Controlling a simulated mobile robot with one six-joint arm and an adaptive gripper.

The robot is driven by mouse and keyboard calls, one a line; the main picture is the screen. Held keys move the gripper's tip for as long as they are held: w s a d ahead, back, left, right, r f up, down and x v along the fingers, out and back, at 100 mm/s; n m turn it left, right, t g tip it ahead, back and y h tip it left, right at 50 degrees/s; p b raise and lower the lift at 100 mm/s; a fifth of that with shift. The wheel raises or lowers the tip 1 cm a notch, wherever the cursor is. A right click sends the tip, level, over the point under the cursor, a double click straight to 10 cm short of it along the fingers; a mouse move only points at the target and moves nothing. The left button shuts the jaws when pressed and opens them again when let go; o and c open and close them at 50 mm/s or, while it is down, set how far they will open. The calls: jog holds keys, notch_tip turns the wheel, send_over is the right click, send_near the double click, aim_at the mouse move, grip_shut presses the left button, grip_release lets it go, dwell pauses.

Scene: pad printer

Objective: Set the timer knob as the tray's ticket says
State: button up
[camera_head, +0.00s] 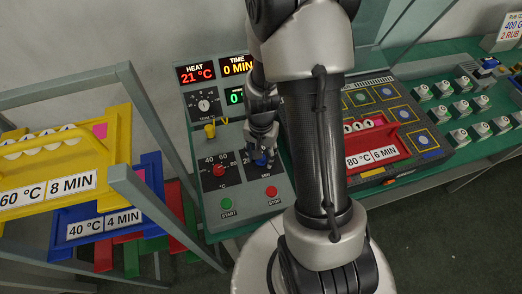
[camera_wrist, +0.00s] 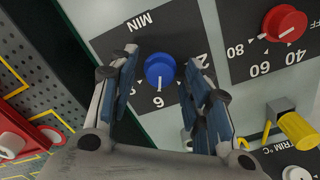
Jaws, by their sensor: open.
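The timer knob, a blue knob (camera_wrist: 160,68) under the MIN label, lies between the open fingertips of my gripper (camera_wrist: 163,72) in the wrist view, with a gap on both sides. A white mark on its lower side appears to face the 6; other numbers are partly hidden by my fingers. In the head view my gripper (camera_head: 262,146) covers most of this knob (camera_head: 262,161). The time display (camera_head: 237,65) reads 0 MIN. A red tray (camera_head: 368,143) right of the panel bears a ticket (camera_head: 372,157) reading 80 °C, 6 MIN.
A red heat knob (camera_head: 219,170) is left of the timer knob. Green start (camera_head: 226,203) and red stop (camera_head: 271,191) buttons are below. A yellow lever (camera_head: 210,130) sticks out above. A yellow tray (camera_head: 60,172) and a blue tray (camera_head: 110,215) sit in the rack at left.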

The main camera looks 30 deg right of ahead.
notch_tip(320, 180, up, 12)
dwell(0.4)
dwell(0.3)
jog(key=s+a+r+n+t, duration=0.2)
jog(key=s+a+r+n, duration=0.3)
jog(key=r, duration=0.3)
jog(key=s+a+r+n+t, duration=0.2)
jog(key=s+a+r+n, duration=0.3)
jog(key=s+r, duration=0.3)
jog(key=shift+s+a+r+t, duration=0.2)
jog(key=shift+s+a+t, duration=0.1)
jog(key=shift+a, duration=0.05)
dwell(1.3)
